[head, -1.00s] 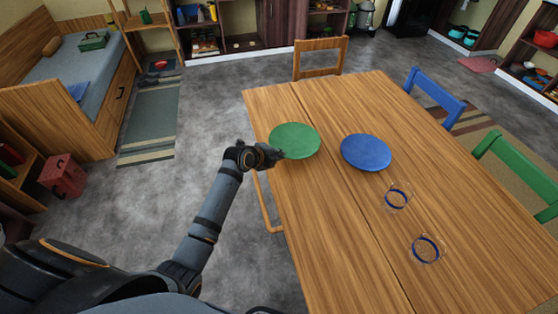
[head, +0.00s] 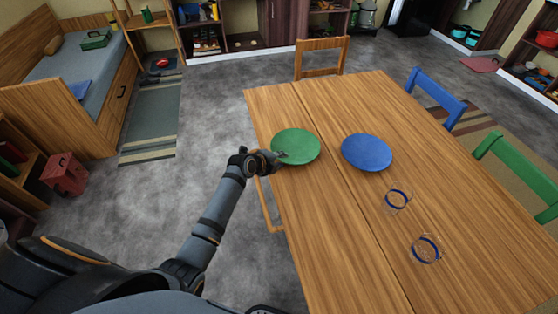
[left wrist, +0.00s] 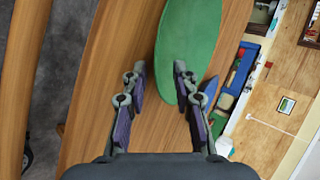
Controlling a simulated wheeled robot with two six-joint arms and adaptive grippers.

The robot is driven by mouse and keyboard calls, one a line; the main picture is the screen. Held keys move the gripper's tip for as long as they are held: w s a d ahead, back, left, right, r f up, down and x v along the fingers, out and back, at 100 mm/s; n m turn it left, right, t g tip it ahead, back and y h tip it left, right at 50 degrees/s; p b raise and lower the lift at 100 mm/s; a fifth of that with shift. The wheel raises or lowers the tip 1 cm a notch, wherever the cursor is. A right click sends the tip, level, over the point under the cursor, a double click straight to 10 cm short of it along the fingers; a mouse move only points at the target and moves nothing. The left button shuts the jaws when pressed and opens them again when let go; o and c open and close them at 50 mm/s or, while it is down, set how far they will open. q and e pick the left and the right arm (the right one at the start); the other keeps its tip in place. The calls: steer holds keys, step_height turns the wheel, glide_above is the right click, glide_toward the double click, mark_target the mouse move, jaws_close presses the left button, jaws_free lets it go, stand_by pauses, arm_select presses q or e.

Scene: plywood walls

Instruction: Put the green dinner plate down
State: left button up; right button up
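The green dinner plate (head: 296,146) lies flat at the left edge of the wooden table (head: 335,215), with no clear gap under it. My left gripper (head: 277,159) is at its near left rim. In the left wrist view, the green plate (left wrist: 188,45) reaches in between the fingers of my left gripper (left wrist: 161,75). The fingers stand apart. Bare wood shows between one finger and the plate, and the other finger overlaps the plate. My right gripper is not in view.
A blue plate (head: 367,153) lies right of the green one, slightly apart. Two clear glasses with blue bands (head: 397,201) (head: 426,249) stand nearer on the table. Wooden, blue (head: 436,95) and green (head: 517,166) chairs stand around it. The table's near left part is clear.

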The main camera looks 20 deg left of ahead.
arm_select(q)
steer(key=v, duration=1.2)
steer(key=s+a+f+n+g+y, duration=0.1)
steer(key=s+f+n+g+y, duration=0.15)
steer(key=s+n, duration=0.85)
steer(key=s+a+f+n+g+y, duration=0.15)
steer(key=s+n+g, duration=0.25)
steer(key=s+n, duration=0.65)
step_height(320, 180, down, 25)
steer(key=s+a, duration=0.2)
steer(key=s+a+f+g, duration=0.1)
steer(key=s+f+g, duration=0.1)
steer(key=s+f, duration=1.5)
steer(key=shift+s+f, duration=0.2)
steer(key=shift+s, duration=0.9)
